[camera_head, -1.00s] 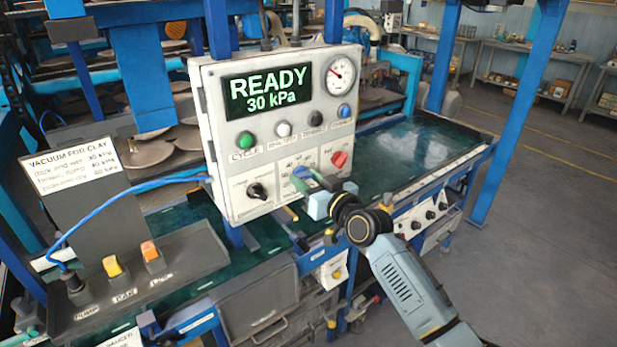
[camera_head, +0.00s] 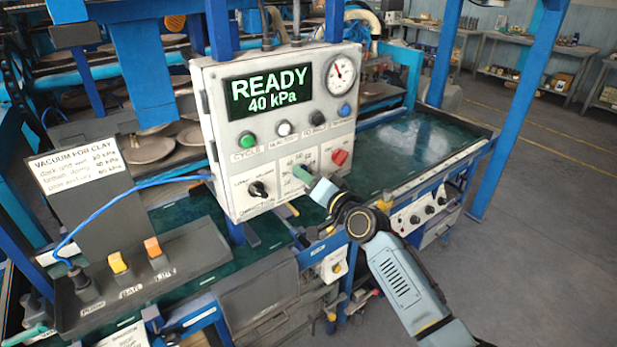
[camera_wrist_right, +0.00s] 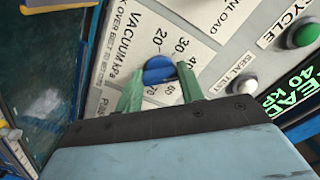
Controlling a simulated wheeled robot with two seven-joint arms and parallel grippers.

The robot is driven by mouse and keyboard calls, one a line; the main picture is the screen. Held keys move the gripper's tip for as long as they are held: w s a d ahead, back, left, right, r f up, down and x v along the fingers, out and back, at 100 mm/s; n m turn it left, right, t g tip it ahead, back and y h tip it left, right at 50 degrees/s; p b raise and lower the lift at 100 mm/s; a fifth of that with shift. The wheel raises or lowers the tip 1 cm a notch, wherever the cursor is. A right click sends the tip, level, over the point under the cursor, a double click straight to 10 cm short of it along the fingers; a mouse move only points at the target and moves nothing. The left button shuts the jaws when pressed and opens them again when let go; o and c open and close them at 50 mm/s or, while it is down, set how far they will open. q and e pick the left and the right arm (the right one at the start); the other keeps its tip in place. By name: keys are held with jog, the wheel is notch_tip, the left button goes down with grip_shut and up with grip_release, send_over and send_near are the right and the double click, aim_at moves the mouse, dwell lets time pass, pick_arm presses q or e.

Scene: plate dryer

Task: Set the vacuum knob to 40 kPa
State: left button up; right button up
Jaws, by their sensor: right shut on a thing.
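The control panel (camera_head: 225,150) has a screen (camera_head: 268,92) reading "READY 40 kPa". The blue vacuum knob (camera_wrist_right: 158,72) sits between the green fingers of my right gripper (camera_wrist_right: 160,82) in the right wrist view. The gripper is shut on it, with one finger on each side. Printed numbers such as 20, 30, 40, 60 and 70 ring the knob; its pointer is not clear. In the head view my right gripper (camera_head: 303,178) reaches the panel's lower middle from the right and mostly hides the knob. My left gripper is not in view.
A red knob (camera_head: 339,157) is close right of my gripper and a black knob (camera_head: 258,189) is to its left. Above are a green button (camera_head: 247,140) and a gauge (camera_head: 341,73). A sign (camera_head: 77,164) about vacuum for clay stands at left.

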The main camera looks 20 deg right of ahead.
dwell(0.3)
jog(key=o, duration=1)
jog(key=shift+s, duration=0.1)
jog(key=v, duration=1.3)
jog(key=shift+b, duration=0.35)
jog(key=shift+s, duration=0.1)
